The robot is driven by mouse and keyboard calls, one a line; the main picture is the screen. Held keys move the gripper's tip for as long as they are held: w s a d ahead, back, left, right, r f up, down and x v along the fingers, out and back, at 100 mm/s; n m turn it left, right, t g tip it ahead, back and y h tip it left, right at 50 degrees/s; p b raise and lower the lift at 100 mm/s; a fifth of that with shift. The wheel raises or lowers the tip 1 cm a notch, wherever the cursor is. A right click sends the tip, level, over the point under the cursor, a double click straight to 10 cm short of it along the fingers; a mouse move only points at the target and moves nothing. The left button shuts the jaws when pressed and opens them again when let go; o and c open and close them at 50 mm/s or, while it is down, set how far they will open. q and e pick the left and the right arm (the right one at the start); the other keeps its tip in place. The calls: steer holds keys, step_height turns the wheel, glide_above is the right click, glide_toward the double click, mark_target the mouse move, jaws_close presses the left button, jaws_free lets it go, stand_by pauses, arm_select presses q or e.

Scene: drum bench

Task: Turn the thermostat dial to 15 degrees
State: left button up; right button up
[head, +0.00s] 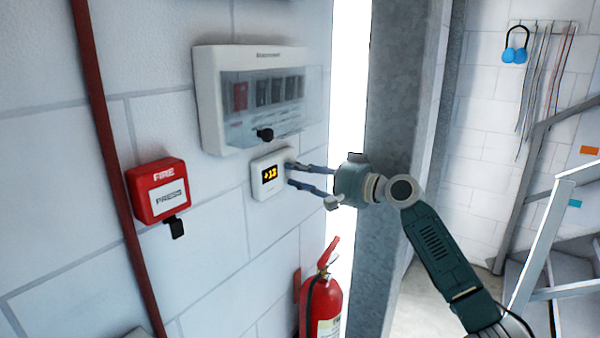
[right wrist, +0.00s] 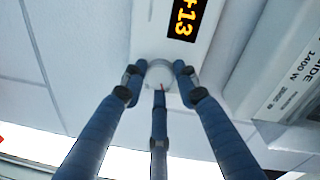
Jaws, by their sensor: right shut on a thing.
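The thermostat (head: 258,188) is a small white box on the wall with a dark display in lit yellow digits. The display (right wrist: 186,18) reads +13 in the right wrist view. Its round white dial (right wrist: 159,73) has a small red mark at its edge. My right gripper (head: 291,174) reaches the dial from the right in the head view. Its blue fingers are shut around the dial, one at each side and one below it in the right wrist view, and partly hide it. My left gripper is not in view.
A fuse box (head: 210,100) with a clear cover and black knob (head: 265,135) hangs just above the thermostat. A red fire call box (head: 158,190) is to the left. A fire extinguisher (head: 322,305) stands below. A grey column (head: 395,110) is to the right.

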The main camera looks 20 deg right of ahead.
stand_by(0.3)
steer(key=o, duration=0.9)
steer(key=v, duration=1.2)
steer(key=shift+a, duration=0.1)
